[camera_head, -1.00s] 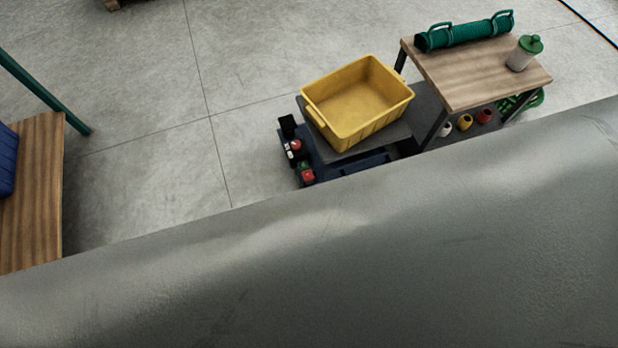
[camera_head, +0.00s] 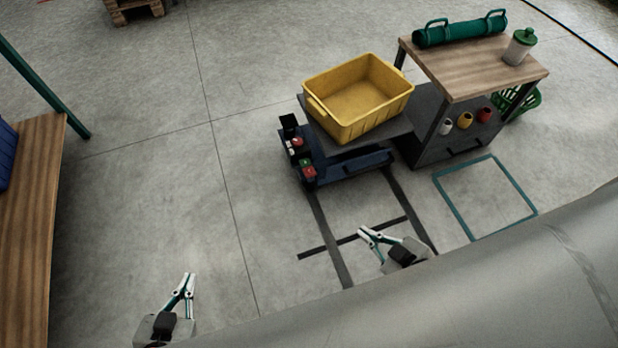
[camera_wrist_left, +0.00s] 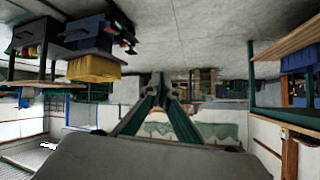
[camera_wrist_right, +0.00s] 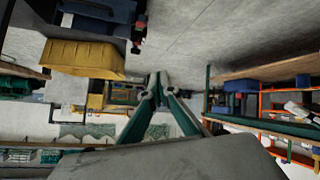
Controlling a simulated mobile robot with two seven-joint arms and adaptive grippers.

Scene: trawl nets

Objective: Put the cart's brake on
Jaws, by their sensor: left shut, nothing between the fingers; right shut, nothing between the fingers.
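The cart (camera_head: 348,168) is a low dark-blue platform in the middle of the head view, with a grey top carrying a yellow tub (camera_head: 358,98). At its left end is a cluster of small red, green, white and black parts (camera_head: 300,158); I cannot make out which is the brake. The cart also shows upside down in the left wrist view (camera_wrist_left: 95,35) and right wrist view (camera_wrist_right: 100,12). My left gripper (camera_head: 188,276) is shut and empty, over bare floor at the lower left. My right gripper (camera_head: 364,232) is shut and empty, in front of the cart, apart from it.
A wood-topped bench (camera_head: 470,68) with a green roll and a lidded jar stands right of the cart. Black tape lines (camera_head: 328,245) and a teal floor square (camera_head: 470,236) lie in front. A wooden table (camera_head: 35,230) is at the left. Floor between is clear.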

